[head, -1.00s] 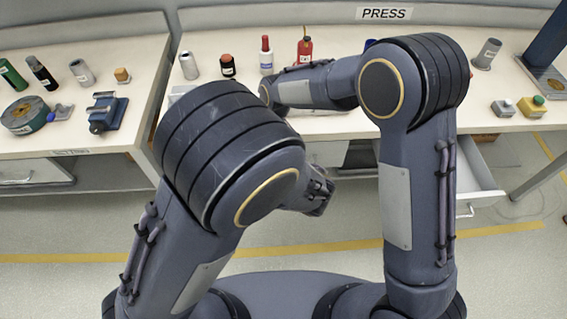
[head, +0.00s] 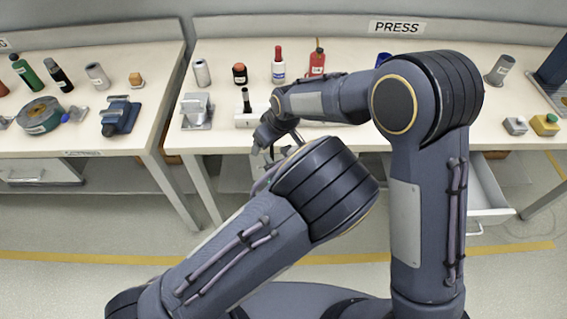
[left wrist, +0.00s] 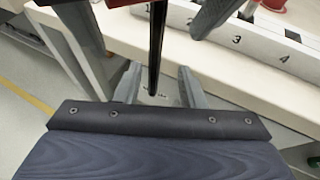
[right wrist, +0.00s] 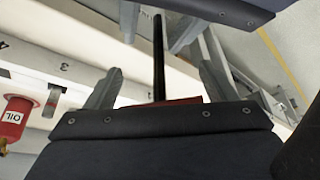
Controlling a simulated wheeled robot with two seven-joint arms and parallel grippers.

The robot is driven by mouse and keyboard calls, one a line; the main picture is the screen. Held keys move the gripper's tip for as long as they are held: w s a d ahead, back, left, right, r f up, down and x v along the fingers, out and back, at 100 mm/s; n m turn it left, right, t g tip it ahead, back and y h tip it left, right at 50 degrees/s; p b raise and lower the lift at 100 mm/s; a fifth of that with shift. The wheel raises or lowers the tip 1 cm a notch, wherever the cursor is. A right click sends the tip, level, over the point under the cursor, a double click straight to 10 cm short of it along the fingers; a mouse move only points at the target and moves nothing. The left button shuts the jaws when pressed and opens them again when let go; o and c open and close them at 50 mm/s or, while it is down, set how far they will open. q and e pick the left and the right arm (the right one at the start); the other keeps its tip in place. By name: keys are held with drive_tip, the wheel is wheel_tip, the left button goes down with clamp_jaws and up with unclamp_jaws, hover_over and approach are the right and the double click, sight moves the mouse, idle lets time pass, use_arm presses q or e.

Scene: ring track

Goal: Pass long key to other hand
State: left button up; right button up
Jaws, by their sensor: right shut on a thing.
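The long key is a thin dark rod. It shows upright between the two fingers of my left gripper (left wrist: 157,85) in the left wrist view (left wrist: 156,45), and in the right wrist view (right wrist: 158,55). My right gripper (right wrist: 160,88) is shut on the key, with a red part (right wrist: 182,102) at the base of its fingers. The left fingers stand apart on either side of the rod, with gaps visible. The two grippers face each other closely. In the head view, my arms largely hide the key and the left gripper.
A white rack with numbered slots (left wrist: 260,42) lies on the bench close behind the grippers. A red oil bottle (right wrist: 14,118) stands by it. A grey stand (head: 196,112) is left of the rack. An open drawer (head: 488,185) is at the right, below the bench.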

use_arm(q)
drive_tip(key=shift+x, duration=0.85)
drive_tip(key=shift+c, duration=0.4)
clamp_jaws()
use_arm(e)
drive_tip(key=o, duration=1)
